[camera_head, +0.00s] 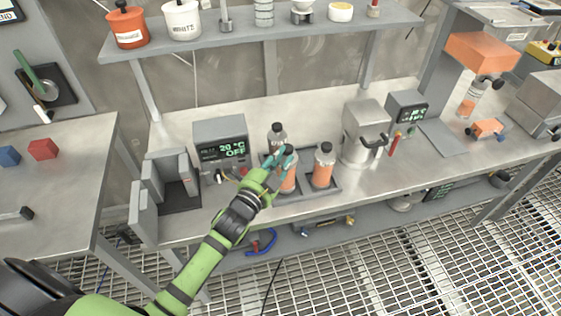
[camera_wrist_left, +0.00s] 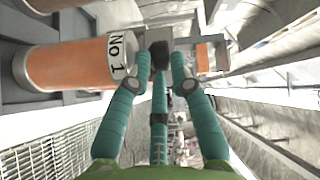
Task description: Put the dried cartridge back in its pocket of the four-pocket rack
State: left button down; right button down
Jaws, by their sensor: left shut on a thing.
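My left gripper (camera_head: 284,156) is shut on the dark cap of an orange cartridge (camera_head: 288,183), over the rack. In the left wrist view this cartridge (camera_wrist_left: 68,66) carries a "No 1" label, and its cap (camera_wrist_left: 160,54) sits between the fingertips. Its lower end is close to the grey rack (camera_head: 333,188); I cannot tell whether it is seated in a pocket. Another orange cartridge (camera_head: 323,168) with a dark cap stands upright in the rack on the right. A greyish cartridge (camera_head: 277,136) stands behind the gripper. My right gripper is out of view.
A controller box reading "20 °C OFF" (camera_head: 221,146) stands left of the rack, beside a dark grey holder (camera_head: 181,192). A steel machine (camera_head: 366,133) stands to the right. A shelf (camera_head: 235,35) with pots runs above the bench. The bench's front edge is near the rack.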

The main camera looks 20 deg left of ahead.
pick_arm(q)
jog(key=shift+f, duration=0.8)
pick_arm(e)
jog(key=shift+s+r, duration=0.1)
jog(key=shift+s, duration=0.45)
pick_arm(q)
jog(key=shift+f, duration=0.15)
jog(key=c, duration=1.1)
grip_release()
jog(key=s+a+b, duration=0.2)
jog(key=s, duration=1)
jog(key=shift+r, duration=0.3)
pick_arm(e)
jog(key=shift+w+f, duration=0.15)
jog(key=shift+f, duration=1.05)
